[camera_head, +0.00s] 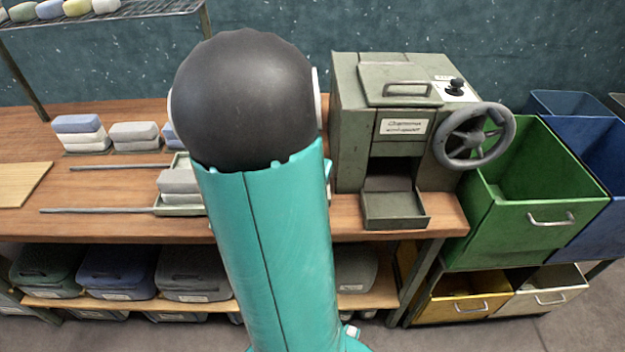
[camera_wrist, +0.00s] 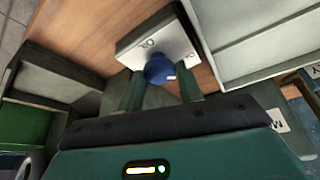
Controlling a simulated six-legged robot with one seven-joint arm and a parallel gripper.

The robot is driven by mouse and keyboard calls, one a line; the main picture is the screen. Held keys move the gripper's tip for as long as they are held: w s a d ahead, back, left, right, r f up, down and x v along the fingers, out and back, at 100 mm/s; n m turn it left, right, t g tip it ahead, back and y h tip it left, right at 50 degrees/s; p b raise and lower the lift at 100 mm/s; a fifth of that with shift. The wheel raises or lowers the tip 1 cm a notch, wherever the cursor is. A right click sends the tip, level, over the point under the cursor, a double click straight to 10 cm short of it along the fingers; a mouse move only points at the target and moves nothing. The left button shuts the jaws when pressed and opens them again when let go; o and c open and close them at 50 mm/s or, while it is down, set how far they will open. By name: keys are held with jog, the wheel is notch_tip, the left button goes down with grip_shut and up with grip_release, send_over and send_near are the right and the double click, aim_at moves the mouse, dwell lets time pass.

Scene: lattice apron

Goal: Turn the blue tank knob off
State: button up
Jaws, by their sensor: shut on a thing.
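The blue knob (camera_wrist: 160,67) sits on the edge of a small box with a white labelled face (camera_wrist: 172,44) in the wrist view. Dark lettering on that face is partly readable and appears upside down. My gripper (camera_wrist: 160,84) has its two green fingers on either side of the knob and is shut on it. The lower part of the knob is partly hidden near the fingers. In the head view my teal arm blocks the knob and the gripper, so neither shows there.
A wooden bench (camera_head: 90,185) carries stacked blocks (camera_head: 82,132) and a grey-green machine (camera_head: 350,130) with a handwheel (camera_head: 474,136). A green bin (camera_head: 530,190) stands right. Closed tubs (camera_head: 117,272) fill the shelf below. In the wrist view a pale tray (camera_wrist: 262,42) lies close at right.

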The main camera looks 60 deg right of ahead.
jog(key=o, duration=1)
jog(key=v, duration=1.4)
jog(key=shift+d, duration=0.1)
jog(key=shift+f, duration=0.1)
